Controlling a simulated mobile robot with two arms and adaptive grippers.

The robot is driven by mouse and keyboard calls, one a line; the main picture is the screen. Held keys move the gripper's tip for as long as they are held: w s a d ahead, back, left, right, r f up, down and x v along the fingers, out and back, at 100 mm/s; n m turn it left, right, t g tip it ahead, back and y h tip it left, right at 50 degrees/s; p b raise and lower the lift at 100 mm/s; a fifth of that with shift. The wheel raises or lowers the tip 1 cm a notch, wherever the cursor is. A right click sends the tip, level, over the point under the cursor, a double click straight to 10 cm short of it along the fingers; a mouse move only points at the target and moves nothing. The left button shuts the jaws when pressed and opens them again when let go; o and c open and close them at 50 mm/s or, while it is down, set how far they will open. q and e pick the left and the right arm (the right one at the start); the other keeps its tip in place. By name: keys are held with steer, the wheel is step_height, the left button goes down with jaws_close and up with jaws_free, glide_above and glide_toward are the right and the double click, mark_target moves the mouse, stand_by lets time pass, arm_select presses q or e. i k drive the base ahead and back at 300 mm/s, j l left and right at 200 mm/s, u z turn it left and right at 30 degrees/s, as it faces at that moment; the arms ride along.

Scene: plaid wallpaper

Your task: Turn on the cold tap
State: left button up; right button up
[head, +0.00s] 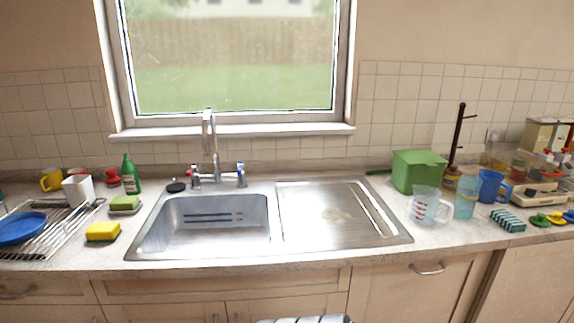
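The chrome tap (214,150) stands behind the sink (213,222), its tall curved spout rising in front of the window. The cold tap handle (240,173), with a blue mark, is on the right side of its base. The hot tap handle (194,176), with a red mark, is on the left. No water stream can be made out below the spout. Neither of my grippers is in view.
A steel drainboard (330,212) lies clear right of the basin. A yellow sponge (103,231), green bottle (131,174) and dish rack (50,240) stand left. A green box (418,170) and measuring jug (425,205) stand right. A black plug (176,187) lies behind the basin.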

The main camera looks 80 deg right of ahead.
mark_target(240, 166)
steer(key=z, duration=2.1)
steer(key=i+l+z, duration=0.2)
steer(key=k, duration=0.1)
